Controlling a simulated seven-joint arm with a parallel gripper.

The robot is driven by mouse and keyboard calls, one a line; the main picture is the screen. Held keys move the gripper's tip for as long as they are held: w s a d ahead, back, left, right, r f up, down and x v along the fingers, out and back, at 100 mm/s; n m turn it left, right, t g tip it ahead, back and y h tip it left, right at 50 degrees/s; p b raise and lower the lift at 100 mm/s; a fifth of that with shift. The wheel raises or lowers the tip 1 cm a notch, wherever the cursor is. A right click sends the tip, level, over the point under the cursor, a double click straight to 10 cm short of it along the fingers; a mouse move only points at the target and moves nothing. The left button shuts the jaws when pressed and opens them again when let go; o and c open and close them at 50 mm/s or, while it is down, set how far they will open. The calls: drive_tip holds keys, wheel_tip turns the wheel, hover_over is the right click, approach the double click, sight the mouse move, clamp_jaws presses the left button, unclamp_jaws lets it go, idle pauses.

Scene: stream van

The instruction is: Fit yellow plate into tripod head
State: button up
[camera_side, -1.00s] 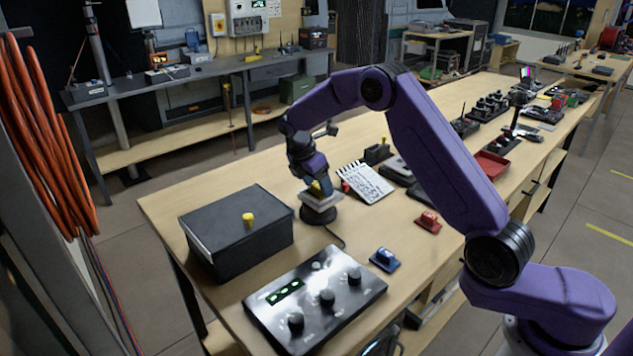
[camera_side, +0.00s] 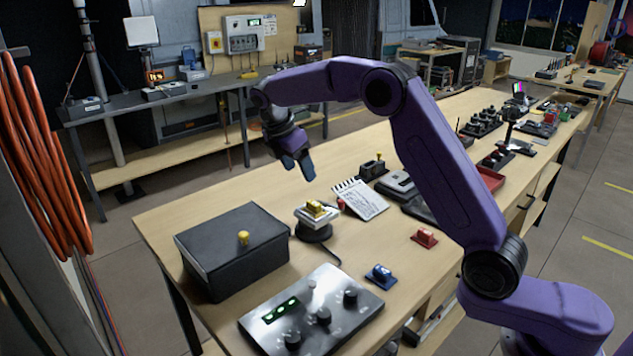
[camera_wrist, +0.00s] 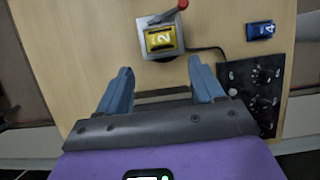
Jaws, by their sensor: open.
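The yellow plate (camera_side: 315,207) sits on top of the tripod head (camera_side: 314,217), a pale square clamp on a round black base on the bench. In the wrist view the yellow plate (camera_wrist: 160,39) shows a "2" and lies within the head's frame, with the red-tipped lever (camera_wrist: 178,8) at its upper right. I cannot tell whether it is fully seated.
A black box (camera_side: 234,250) with a yellow knob (camera_side: 243,238) stands left of the head. A control panel (camera_side: 312,312) is in front. A blue plate (camera_side: 379,276) and a red plate (camera_side: 425,238) lie to the right. A notepad (camera_side: 362,199) lies behind.

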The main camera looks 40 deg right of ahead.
drive_tip(key=s+a+r+m+t+y, duration=0.1)
drive_tip(key=s+a, duration=0.3)
drive_tip(key=s, duration=0.5)
drive_tip(key=s+a+m+y, duration=0.1)
drive_tip(key=s+a+y, duration=0.1)
drive_tip(key=s+a, duration=0.45)
drive_tip(key=s+d+f+m+y, duration=0.1)
drive_tip(key=s+d, duration=0.3)
drive_tip(key=s, duration=0.9)
drive_tip(key=s+d+f+m, duration=0.2)
drive_tip(key=s+d+f, duration=0.1)
drive_tip(key=s, duration=1)
drive_tip(key=shift+s+d+g+y, duration=0.35)
drive_tip(key=shift+d+g+y, duration=0.05)
drive_tip(key=shift+d, duration=0.5)
drive_tip(key=shift+r, duration=0.1)
